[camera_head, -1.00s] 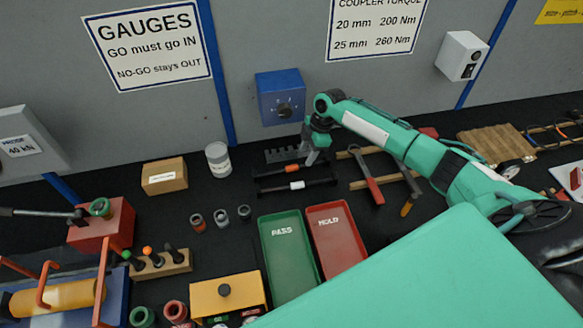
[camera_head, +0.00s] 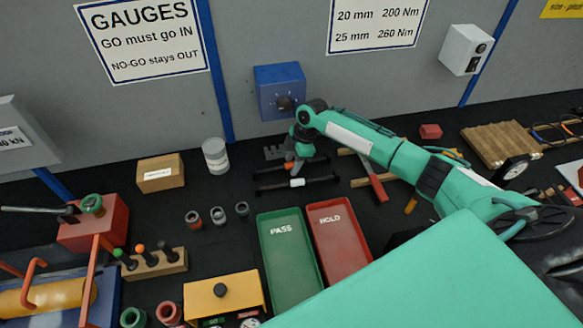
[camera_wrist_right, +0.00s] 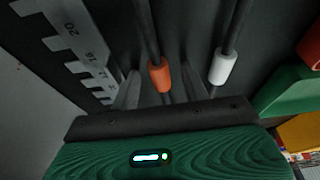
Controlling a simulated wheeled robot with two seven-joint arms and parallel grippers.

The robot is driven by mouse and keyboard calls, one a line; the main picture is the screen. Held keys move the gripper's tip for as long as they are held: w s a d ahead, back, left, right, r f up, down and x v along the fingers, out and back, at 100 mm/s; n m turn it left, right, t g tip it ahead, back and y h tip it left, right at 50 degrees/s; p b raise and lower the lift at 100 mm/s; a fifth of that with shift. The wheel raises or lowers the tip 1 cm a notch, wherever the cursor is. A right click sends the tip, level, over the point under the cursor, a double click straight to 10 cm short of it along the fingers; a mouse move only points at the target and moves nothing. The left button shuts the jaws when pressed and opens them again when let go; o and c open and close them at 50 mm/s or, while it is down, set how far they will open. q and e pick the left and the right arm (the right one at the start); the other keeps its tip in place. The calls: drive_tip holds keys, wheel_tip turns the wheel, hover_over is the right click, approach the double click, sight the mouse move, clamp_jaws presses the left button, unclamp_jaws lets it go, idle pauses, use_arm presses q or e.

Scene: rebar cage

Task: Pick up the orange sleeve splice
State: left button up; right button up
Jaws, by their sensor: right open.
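The orange sleeve splice (camera_wrist_right: 159,76) sits around a thin dark bar in the right wrist view. It lies between the two grey fingers of my right gripper (camera_wrist_right: 162,90), which is open. I cannot tell whether either finger touches it. In the head view the right gripper (camera_head: 294,160) points down over the bars and largely hides the orange sleeve. A white sleeve (camera_wrist_right: 223,66) sits on the neighbouring bar, just outside the fingers; it also shows in the head view (camera_head: 297,182). My left gripper is not in view.
A notched gauge strip (camera_wrist_right: 78,55) lies beside the bars. A blue box with a knob (camera_head: 280,92) is on the wall behind. The green PASS tray (camera_head: 289,262) and red HOLD tray (camera_head: 341,243) stand in front. A red-handled tool (camera_head: 377,187) lies to the right.

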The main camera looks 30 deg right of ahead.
clamp_jaws()
drive_tip(key=shift+r, duration=0.1)
